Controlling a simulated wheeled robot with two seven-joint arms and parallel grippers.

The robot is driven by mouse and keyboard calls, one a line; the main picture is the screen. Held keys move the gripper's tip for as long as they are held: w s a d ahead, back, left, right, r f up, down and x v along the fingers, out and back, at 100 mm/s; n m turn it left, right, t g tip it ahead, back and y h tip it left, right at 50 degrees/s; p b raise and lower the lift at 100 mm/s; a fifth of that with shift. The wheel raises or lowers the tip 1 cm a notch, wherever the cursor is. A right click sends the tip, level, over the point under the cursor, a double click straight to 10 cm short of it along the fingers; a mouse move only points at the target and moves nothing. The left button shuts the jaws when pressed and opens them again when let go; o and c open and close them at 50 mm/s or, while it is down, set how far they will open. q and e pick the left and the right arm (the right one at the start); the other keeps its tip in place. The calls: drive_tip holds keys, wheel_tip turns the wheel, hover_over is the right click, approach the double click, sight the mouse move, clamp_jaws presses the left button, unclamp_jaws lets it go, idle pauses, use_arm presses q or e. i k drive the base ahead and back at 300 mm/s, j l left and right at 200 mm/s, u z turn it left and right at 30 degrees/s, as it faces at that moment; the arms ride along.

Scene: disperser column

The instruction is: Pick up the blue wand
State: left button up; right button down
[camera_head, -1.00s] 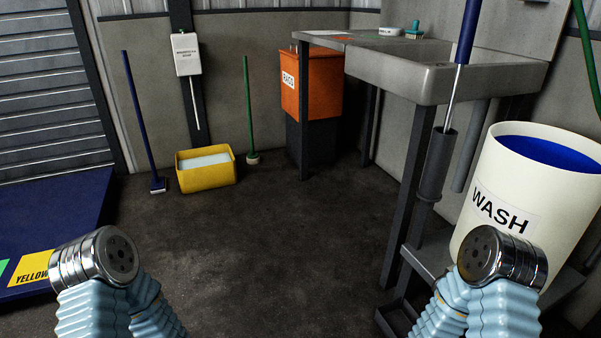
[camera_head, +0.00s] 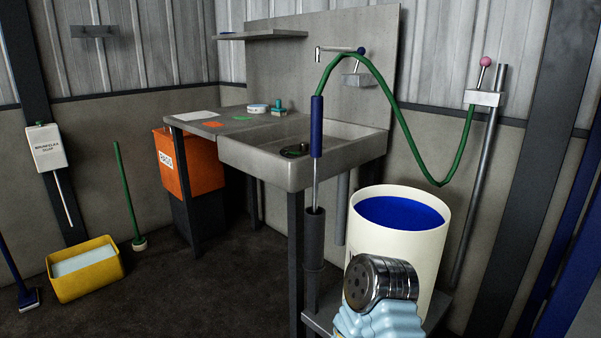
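The rod's lower end is hidden inside a dark grey tube holder (camera_head: 315,240) fixed beside the sink leg. Neither of my grippers shows. Only a metal joint with light blue bellows, which seems to be part of my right arm, shows at the bottom right, in front of the white bucket. Nothing of mine touches the wand.
The grey sink (camera_head: 290,160) stands behind the wand. A white bucket (camera_head: 400,240) with a blue inside stands to its right. A green hose (camera_head: 400,115) hangs above. A yellow tub (camera_head: 85,272), an orange bin (camera_head: 192,165) and brushes stand left.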

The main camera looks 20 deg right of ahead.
sight(317, 133)
drive_tip(key=z, duration=0.8)
drive_tip(key=i+j+z, duration=0.15)
drive_tip(key=j+z, duration=0.25)
drive_tip(key=i+j+z, duration=0.15)
drive_tip(key=j+z, duration=0.15)
drive_tip(key=z, duration=0.15)
drive_tip(key=j+z, duration=0.4)
drive_tip(key=i, duration=0.05)
